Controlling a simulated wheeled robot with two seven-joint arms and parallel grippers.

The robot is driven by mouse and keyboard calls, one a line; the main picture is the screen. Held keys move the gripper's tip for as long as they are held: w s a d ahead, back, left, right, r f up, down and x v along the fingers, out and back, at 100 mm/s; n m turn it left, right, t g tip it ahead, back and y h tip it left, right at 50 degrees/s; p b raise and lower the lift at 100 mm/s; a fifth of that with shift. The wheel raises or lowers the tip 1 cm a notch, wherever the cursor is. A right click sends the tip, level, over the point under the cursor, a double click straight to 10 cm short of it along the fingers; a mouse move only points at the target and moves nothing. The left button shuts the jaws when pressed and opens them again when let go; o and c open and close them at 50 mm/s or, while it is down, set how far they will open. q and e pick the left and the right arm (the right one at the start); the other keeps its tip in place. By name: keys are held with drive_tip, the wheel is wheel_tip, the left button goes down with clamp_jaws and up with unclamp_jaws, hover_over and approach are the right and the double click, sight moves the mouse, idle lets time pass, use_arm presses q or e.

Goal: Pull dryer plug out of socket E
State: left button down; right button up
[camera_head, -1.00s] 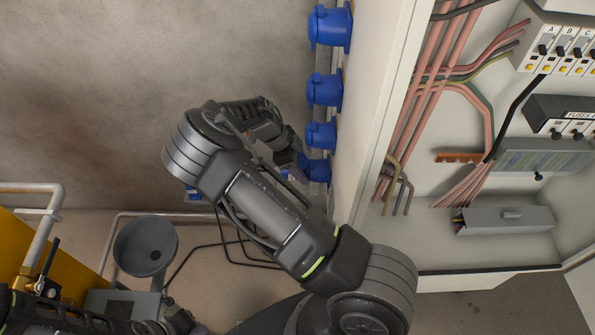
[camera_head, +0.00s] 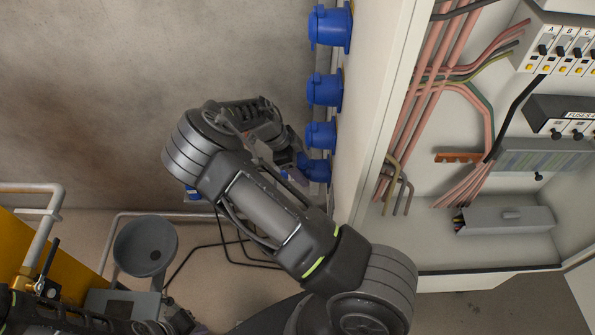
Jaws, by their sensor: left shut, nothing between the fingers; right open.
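A column of blue sockets runs down the side of the cabinet: a top one (camera_head: 329,27), a second (camera_head: 323,90), a third (camera_head: 321,135) and a lowest (camera_head: 317,170). No letter shows on them, so I cannot tell which is E. My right gripper (camera_head: 290,170) is open beside the lowest socket, partly hidden by my own wrist and forearm. A dryer plug cannot be told apart clearly there. My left gripper (camera_head: 178,322) is shut and empty at the bottom left, far from the sockets.
The open cabinet (camera_head: 400,120) with pink cables and switches fills the right side. A black cable (camera_head: 222,245) hangs below my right wrist. A grey funnel-shaped part (camera_head: 146,247), a pale rail (camera_head: 50,195) and a yellow panel (camera_head: 35,255) stand at the lower left.

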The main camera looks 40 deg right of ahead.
drive_tip(key=b+v, duration=0.1)
drive_tip(key=v, duration=0.6)
drive_tip(key=shift+w+r, duration=0.1)
drive_tip(key=shift+r, duration=0.05)
drive_tip(key=shift+a+r, duration=0.1)
drive_tip(key=shift+r, duration=0.15)
